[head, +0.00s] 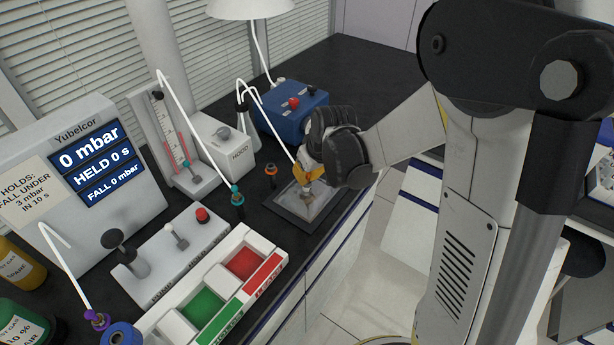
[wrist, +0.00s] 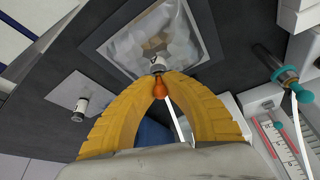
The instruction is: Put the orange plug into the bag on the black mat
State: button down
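The orange plug (wrist: 159,89) shows in the wrist view between the tips of my yellow fingers, with a white tube running back from it. My gripper (head: 308,174) is shut on it, over the bag. The clear bag (head: 318,206) lies flat on the mat (head: 289,216) near the bench's front edge. In the wrist view the bag (wrist: 185,42) has a small dark-and-white neck (wrist: 156,65) directly in front of the plug. Plug and neck look in line and very close. I cannot tell whether the plug is inside the neck.
A dark post with an orange ring (head: 271,170) and a teal plug in a post (head: 237,196) stand left of the mat. The hood box (head: 222,135) and blue box (head: 290,108) are behind. A red-and-green tray (head: 225,290) is at front. A pale square with a fitting (wrist: 82,106) lies left in the wrist view.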

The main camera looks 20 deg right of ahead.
jog(key=c, duration=1.5)
grip_release()
jog(key=shift+r, duration=0.1)
jog(key=v, duration=1.2)
jog(key=shift+s, duration=0.15)
jog(key=s+a+r+m+t+h, duration=0.1)
jog(key=s+r+m+t, duration=0.1)
jog(key=s, duration=1.3)
jog(key=shift+s+r+m+t, duration=0.25)
jog(key=shift+r+m+t, duration=0.05)
jog(key=shift+r+t, duration=0.2)
